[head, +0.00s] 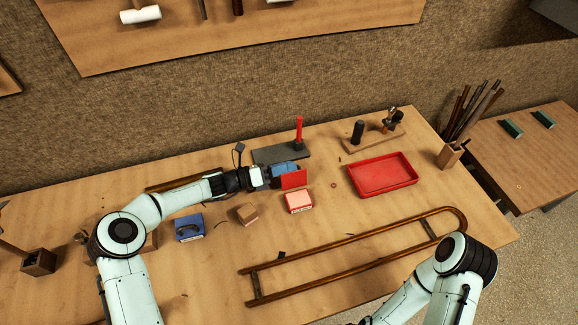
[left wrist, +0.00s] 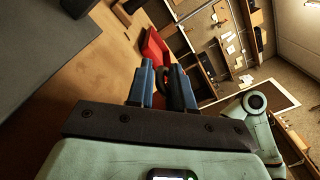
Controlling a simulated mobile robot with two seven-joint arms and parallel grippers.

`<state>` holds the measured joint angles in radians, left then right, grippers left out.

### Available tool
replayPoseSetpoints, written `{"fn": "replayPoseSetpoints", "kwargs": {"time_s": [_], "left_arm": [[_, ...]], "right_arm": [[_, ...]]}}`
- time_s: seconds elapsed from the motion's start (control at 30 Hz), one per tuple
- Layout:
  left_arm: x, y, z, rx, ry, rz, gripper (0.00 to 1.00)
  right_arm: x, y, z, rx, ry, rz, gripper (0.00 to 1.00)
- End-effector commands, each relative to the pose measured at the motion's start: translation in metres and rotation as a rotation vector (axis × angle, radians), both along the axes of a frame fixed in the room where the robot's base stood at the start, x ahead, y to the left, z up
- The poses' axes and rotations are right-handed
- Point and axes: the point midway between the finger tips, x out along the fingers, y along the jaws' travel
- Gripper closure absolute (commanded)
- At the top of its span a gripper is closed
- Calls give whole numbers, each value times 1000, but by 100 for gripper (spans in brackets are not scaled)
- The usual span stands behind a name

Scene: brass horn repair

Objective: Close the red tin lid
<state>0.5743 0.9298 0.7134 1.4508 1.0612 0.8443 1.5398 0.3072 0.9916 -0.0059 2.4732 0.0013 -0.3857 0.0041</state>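The red tin (head: 300,203) sits on the bench in the head view, with a pale pinkish top face and a light label on its front. Its red lid (head: 293,179) stands raised at the tin's far side. My left gripper (head: 288,169) has blue fingers and is just behind the lid, partly hidden by it; I cannot tell whether they touch. In the left wrist view the fingers (left wrist: 164,70) stand apart with a narrow gap and a dark shape showing in it. Nothing is clearly held. My right arm enters at lower right in the head view; its gripper is out of frame.
A grey plate (head: 267,155) with a red upright tool (head: 299,132) is behind my left gripper. A red tray (head: 413,178) lies to the right. A blue tin (head: 189,227) and small wooden block (head: 247,213) are left. A long brass tube (head: 352,238) lies in front.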

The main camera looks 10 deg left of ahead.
Motion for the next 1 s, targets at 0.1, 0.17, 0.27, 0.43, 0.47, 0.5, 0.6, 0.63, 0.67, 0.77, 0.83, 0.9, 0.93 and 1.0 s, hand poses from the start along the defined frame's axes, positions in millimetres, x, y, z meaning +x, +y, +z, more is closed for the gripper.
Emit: {"fn": "replayPoseSetpoints", "kwargs": {"time_s": [0.1,0.17,0.27,0.43,0.47,0.5,0.6,0.63,0.67,0.77,0.83,0.9,0.93,1.0], "left_arm": [[3,-8,0,-2,0,-1,79],[4,-10,0,-1,1,-1,79],[4,-11,0,0,0,0,79],[4,-10,0,0,0,0,82],[4,-10,0,0,0,0,92],[4,-10,0,0,0,0,100],[4,-10,0,0,0,0,100],[4,-10,0,0,0,0,100],[4,-10,0,0,0,0,100],[4,-10,0,0,-1,0,100],[4,-10,0,0,-1,0,100],[4,-10,0,0,-1,0,100],[4,-10,0,0,-1,0,100],[4,-10,0,0,-1,0,100]], "right_arm": [[0,0,0,0,0,0,23],[0,0,0,0,0,0,23],[0,0,0,0,0,0,23],[0,0,0,0,0,0,23],[0,0,0,0,0,0,23],[0,0,0,0,0,0,23],[0,0,0,0,0,0,23],[0,0,0,0,0,0,23],[0,0,0,0,0,0,23],[0,0,0,0,0,0,23],[0,0,0,0,0,0,23],[0,0,0,0,0,0,23],[0,0,0,0,0,0,23],[0,0,0,0,0,0,23]]}}
